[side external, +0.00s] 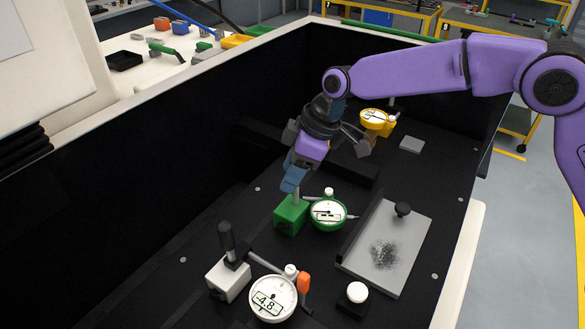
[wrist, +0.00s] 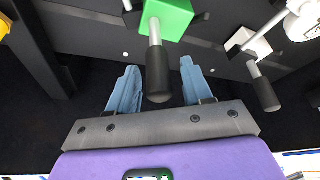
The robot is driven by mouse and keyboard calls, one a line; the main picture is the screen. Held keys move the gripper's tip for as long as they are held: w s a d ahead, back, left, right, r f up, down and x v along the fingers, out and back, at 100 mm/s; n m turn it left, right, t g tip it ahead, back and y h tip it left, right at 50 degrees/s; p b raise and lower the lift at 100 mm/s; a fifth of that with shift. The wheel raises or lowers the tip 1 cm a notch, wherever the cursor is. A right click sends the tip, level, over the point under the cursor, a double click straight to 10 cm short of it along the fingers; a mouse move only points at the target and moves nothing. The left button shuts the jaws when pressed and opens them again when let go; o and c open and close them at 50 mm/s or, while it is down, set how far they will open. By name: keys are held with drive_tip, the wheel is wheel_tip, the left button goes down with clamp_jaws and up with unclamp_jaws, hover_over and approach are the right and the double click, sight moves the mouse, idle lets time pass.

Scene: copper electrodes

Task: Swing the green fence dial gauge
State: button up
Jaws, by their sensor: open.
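The green fence dial gauge (side external: 328,212) sits on the black bed in the side view, with its round dial beside a green block base (side external: 291,216). In the wrist view the green block (wrist: 172,18) is at the top, and a black-handled post (wrist: 158,70) rises from it. My gripper (wrist: 156,84) is open, its two blue fingers on either side of the black handle with gaps on both sides. In the side view my gripper (side external: 290,186) is above the green base and hides most of its post.
A white-dial gauge reading -4.8 (side external: 272,298) on a grey block (side external: 228,279) stands at the front. A yellow gauge (side external: 375,121) is behind. A grey plate with a black knob (side external: 388,232) lies to the right. A black wall (side external: 130,190) bounds the left.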

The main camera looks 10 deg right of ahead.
clamp_jaws()
drive_tip(key=shift+w+d+m+t+h, duration=0.1)
drive_tip(key=shift+m+t+h, duration=0.3)
drive_tip(key=shift+m, duration=1.05)
drive_tip(key=shift+w+m+t+h, duration=0.15)
drive_tip(key=shift+m+t, duration=0.35)
drive_tip(key=shift+m, duration=0.95)
unclamp_jaws()
drive_tip(key=shift+s+r, duration=0.1)
